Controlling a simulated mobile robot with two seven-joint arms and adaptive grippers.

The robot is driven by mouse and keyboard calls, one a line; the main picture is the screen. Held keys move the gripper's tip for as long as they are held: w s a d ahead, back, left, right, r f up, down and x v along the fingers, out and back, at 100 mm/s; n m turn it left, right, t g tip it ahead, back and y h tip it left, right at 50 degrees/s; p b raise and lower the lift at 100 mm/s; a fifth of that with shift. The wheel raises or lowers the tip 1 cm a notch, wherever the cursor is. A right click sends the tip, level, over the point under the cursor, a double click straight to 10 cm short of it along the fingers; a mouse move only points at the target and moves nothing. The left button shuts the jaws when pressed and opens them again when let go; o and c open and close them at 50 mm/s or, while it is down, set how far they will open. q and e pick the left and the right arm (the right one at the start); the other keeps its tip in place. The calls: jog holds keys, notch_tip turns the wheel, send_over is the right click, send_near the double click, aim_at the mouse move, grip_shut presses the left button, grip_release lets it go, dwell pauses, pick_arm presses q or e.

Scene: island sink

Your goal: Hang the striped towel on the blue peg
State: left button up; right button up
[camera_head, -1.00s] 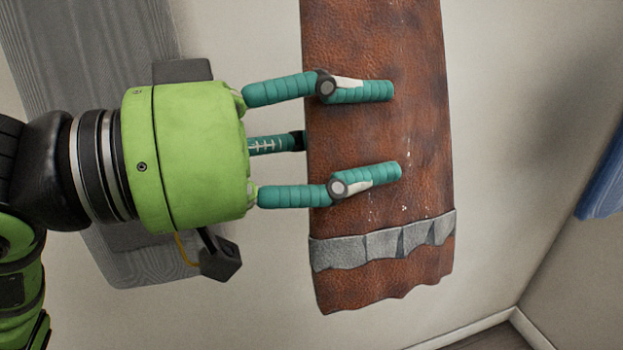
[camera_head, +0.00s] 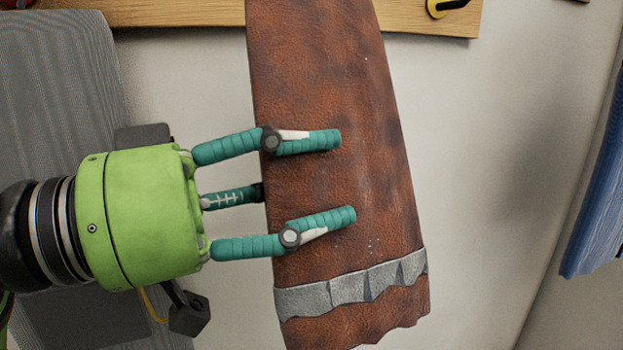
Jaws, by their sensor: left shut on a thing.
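A brown, leather-looking towel with a grey band near its lower edge (camera_head: 350,90) hangs in the middle of the head view. It is the only banded towel in view; its top runs out of the picture. My left gripper (camera_head: 335,178), with green body and teal fingers, comes in from the left and is shut on this towel. Two fingers lie over its front; the third goes behind its left edge. The towel hangs slightly tilted, in front of the wooden rail (camera_head: 190,13). No blue peg can be made out. My right gripper is not in view.
A grey towel (camera_head: 60,90) hangs behind my left gripper. A blue cloth (camera_head: 597,200) hangs at the right edge. Bare wall lies between the brown towel and the blue cloth.

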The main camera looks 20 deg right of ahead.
pick_arm(q)
jog(key=shift+w+a+f+b, duration=0.1)
jog(key=shift+w+f, duration=0.15)
jog(key=shift+w, duration=0.8)
jog(key=shift+w+f+b, duration=0.1)
jog(key=shift+w+f, duration=0.15)
jog(key=shift+w, duration=0.85)
jog(key=shift+w+a+f+b, duration=0.1)
jog(key=shift+w+f, duration=0.15)
jog(key=shift+w, duration=0.8)
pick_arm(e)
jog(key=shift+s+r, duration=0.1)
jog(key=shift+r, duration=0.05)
pick_arm(q)
jog(key=o, duration=1.2)
jog(key=shift+o, duration=0.2)
jog(key=shift+d, duration=0.1)
